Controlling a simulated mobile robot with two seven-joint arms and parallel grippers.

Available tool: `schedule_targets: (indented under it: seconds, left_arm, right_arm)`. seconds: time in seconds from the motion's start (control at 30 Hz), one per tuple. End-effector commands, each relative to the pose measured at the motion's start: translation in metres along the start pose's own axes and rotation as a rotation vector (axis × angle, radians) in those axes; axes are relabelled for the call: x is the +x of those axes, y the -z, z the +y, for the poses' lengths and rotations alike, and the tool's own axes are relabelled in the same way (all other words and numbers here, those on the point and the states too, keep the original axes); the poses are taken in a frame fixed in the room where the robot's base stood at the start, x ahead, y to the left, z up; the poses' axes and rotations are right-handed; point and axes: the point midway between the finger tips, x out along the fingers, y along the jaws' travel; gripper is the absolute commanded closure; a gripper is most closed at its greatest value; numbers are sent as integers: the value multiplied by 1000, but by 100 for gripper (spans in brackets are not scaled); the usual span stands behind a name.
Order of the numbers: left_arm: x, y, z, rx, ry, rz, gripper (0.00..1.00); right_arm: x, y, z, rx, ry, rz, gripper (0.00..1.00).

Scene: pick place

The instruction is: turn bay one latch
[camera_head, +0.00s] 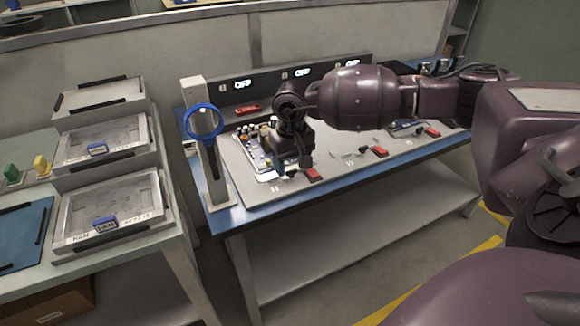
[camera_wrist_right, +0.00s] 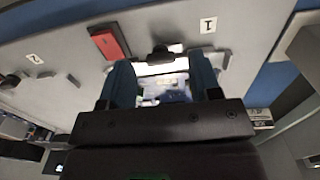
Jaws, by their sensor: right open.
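Bay one is at the near left end of the grey bench top, marked by a "1" label (camera_wrist_right: 208,25). A small black knob (camera_wrist_right: 160,53), apparently the latch, sits at its front edge beside a red block (camera_wrist_right: 110,42), which also shows in the head view (camera_head: 313,174). My right gripper (camera_head: 304,157) points down over bay one, just behind the red block. In the wrist view its open fingers (camera_wrist_right: 163,72) stand either side of the knob's line, with clear gaps; contact cannot be told. A circuit board (camera_head: 250,148) lies partly hidden under the gripper. My left gripper is out of view.
A blue-ringed magnifier (camera_head: 203,121) on a post stands close left of bay one. Bay two's red block (camera_head: 380,151) and bay three's (camera_head: 432,132) lie to the right. Display panels (camera_head: 243,84) line the back. Stacked trays (camera_head: 108,205) stand on another table at left.

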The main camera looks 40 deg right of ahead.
Motion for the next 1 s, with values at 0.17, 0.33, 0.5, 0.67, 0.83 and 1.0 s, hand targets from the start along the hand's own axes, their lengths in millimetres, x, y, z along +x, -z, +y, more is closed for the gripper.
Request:
schedule_targets:
  seconds: [0.17,0.33,0.5,0.67,0.83,1.0]
  left_arm:
    - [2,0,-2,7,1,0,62]
    - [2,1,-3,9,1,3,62]
    - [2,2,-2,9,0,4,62]
    - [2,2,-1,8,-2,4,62]
    - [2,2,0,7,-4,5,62]
    - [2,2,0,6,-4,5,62]
  right_arm:
    - [10,0,0,0,1,-1,43]
    - [11,0,0,0,1,0,43]
    - [11,0,0,0,1,0,49]
    - [11,0,0,0,1,0,73]
    - [11,0,0,0,1,0,92]
    - [11,0,0,16,1,0,92]
